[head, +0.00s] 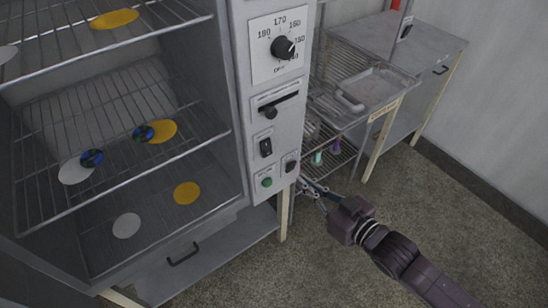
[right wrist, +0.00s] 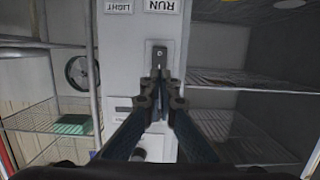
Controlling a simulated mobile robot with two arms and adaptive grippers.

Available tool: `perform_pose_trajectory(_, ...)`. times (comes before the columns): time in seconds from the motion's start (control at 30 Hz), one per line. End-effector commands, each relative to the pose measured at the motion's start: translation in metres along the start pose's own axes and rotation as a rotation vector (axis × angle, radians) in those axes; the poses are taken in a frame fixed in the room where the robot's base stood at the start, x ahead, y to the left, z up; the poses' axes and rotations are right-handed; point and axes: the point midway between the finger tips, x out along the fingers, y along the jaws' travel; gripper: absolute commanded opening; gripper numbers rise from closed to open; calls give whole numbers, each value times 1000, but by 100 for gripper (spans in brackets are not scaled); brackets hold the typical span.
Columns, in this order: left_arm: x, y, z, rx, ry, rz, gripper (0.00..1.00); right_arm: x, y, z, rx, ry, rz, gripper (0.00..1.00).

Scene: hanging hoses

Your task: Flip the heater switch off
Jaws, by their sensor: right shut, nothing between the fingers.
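The grey heater cabinet's control panel (head: 278,100) stands in the middle of the head view. It carries a dark rocker switch (head: 265,147) below a lever slot; its label is too small to read. In the right wrist view, turned upside down, this switch (right wrist: 160,58) lies just beyond the fingertips, between the RUN label and the lever. My right gripper (head: 304,184) is shut and empty in front of the panel's lower part. In the right wrist view its fingertips (right wrist: 160,80) overlap the switch plate; I cannot tell whether they touch. My left gripper is not in view.
The black temperature dial (head: 283,47) and the lever (head: 270,112) are above. Wire racks (head: 110,150) with coloured discs fill the open cabinet at left. A metal tray (head: 375,85) stands on the right rack.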

Motion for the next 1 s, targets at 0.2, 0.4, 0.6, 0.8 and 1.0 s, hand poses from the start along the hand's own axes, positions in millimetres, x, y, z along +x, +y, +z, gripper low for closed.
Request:
perform_pose_trajectory(0.2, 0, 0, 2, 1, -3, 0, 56, 0, 0, 0, 0, 1, 0, 0)
perform_pose_trajectory(0.4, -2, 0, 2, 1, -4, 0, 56, 7, 1, -1, 0, 1, 2, 0)
perform_pose_trajectory(0.6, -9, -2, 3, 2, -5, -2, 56, 37, 1, -3, 0, 3, 3, 0)
perform_pose_trajectory(0.8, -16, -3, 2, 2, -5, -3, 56, 78, 1, -3, -1, 2, 2, 0)
perform_pose_trajectory(1.0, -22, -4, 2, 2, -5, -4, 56, 112, 1, -2, -2, 0, 2, 0)
